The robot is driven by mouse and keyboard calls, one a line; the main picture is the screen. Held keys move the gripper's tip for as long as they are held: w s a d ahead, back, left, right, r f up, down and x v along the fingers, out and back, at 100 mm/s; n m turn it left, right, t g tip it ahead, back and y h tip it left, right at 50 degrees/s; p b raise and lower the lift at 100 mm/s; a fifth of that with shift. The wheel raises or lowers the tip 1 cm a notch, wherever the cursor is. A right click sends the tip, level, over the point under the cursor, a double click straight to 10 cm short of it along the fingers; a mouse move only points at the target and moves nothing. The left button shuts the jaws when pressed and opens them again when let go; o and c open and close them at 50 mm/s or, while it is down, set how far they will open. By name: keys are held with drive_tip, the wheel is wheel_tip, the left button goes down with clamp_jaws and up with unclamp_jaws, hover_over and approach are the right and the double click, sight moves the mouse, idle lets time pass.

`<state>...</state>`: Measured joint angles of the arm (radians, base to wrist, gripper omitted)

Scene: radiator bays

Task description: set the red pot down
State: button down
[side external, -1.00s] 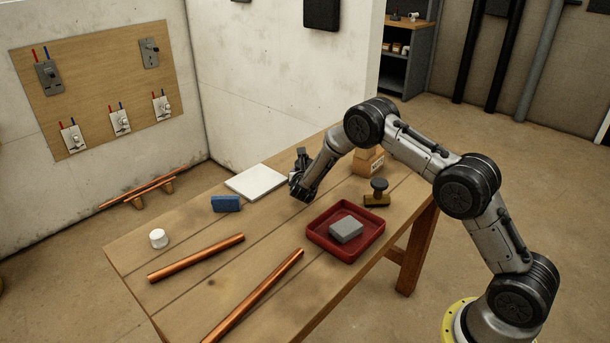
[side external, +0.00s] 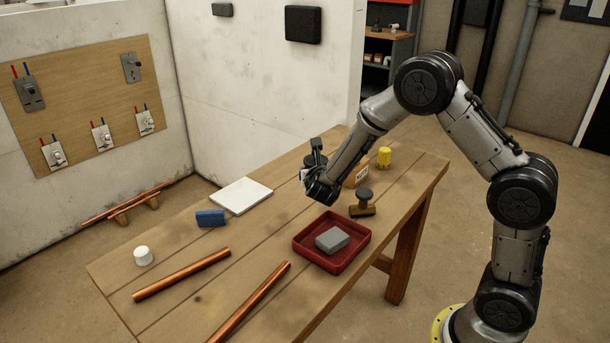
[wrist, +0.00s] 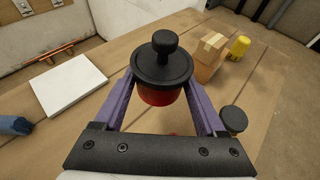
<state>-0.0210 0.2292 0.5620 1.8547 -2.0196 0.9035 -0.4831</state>
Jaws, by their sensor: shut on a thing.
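The red pot (wrist: 160,97) with its black knobbed lid (wrist: 162,65) is between the purple fingers of my gripper (wrist: 160,88) in the wrist view. The gripper is shut on the pot's sides, and the pot looks upright. In the side view my gripper (side external: 318,185) is over the wooden bench (side external: 265,232), right of the white tile and behind the red tray. The pot is mostly hidden there by the gripper. I cannot tell whether its base touches the bench.
Near the gripper are a cardboard box (side external: 356,176), a dark-knobbed stamp (side external: 362,205) and a yellow object (side external: 384,158). A red tray (side external: 301,251) holds a grey block.

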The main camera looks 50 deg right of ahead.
drive_tip(key=shift+s+d+r, duration=0.1)
drive_tip(key=shift+s+r, duration=0.15)
drive_tip(key=shift+s, duration=0.05)
drive_tip(key=s+a, duration=0.9)
drive_tip(key=a, duration=0.1)
hover_over(268, 242)
drive_tip(key=shift+n+t+y, duration=0.3)
drive_tip(key=shift+n+t, duration=0.1)
drive_tip(key=f, duration=0.5)
drive_tip(key=s+f, duration=0.1)
drive_tip(key=f, duration=0.2)
drive_tip(key=shift+f, duration=0.35)
drive_tip(key=shift+w+f, duration=0.5)
drive_tip(key=shift+f, duration=1.55)
drive_tip(key=shift+f, duration=0.1)
